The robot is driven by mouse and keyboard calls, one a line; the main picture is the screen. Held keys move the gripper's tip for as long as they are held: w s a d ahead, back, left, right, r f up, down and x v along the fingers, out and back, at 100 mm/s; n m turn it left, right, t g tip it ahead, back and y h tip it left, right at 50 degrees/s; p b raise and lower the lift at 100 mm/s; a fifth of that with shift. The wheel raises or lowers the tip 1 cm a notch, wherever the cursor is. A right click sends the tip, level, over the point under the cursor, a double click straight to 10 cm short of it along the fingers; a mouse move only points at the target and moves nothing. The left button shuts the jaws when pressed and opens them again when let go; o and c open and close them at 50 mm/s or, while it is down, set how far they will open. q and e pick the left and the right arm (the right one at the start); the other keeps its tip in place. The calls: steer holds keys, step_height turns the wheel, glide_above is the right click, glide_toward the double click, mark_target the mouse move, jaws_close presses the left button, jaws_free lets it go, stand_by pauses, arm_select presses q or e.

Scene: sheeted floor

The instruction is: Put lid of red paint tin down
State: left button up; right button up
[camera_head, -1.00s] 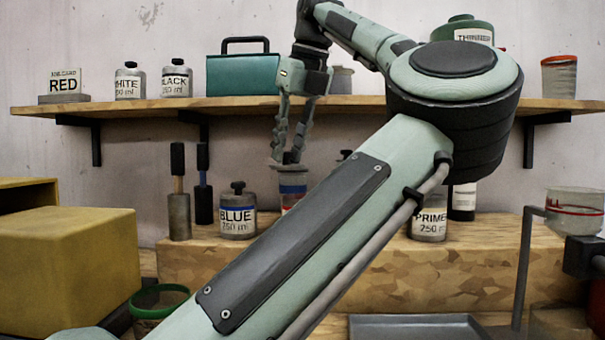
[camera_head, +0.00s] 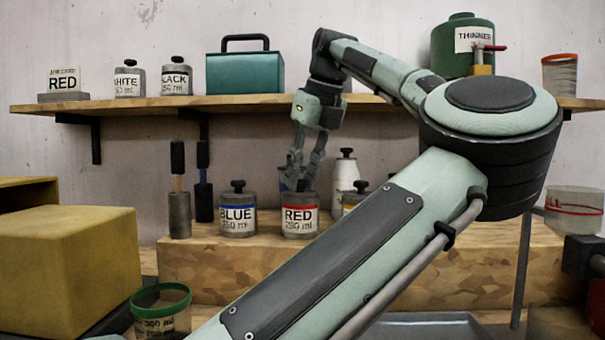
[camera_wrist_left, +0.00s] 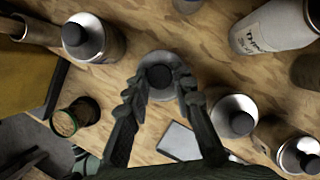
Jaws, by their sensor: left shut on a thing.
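The red paint tin (camera_head: 300,218), with a white RED label, stands upright on the raised wooden step between the blue tin and a partly hidden tin. My left gripper (camera_head: 300,183) points down at the top of this tin. Its fingers are shut on the knob of the lid. In the left wrist view my left gripper (camera_wrist_left: 160,76) has the dark round knob of the lid (camera_wrist_left: 160,78) between its fingertips. The lid is at the tin's top, but I cannot tell whether it rests fully on the rim. My right gripper is out of view.
The blue tin (camera_head: 238,215) stands close on the left. A white bottle (camera_head: 345,176) and a yellow-labelled tin (camera_head: 352,201) stand on the right. A wall shelf (camera_head: 150,106) runs above, behind the arm. A green-rimmed cup (camera_head: 160,308) is low at front left.

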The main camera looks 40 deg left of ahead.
arm_select(q)
steer(key=o, duration=1)
steer(key=shift+f, duration=0.15)
steer(key=shift+c, duration=0.2)
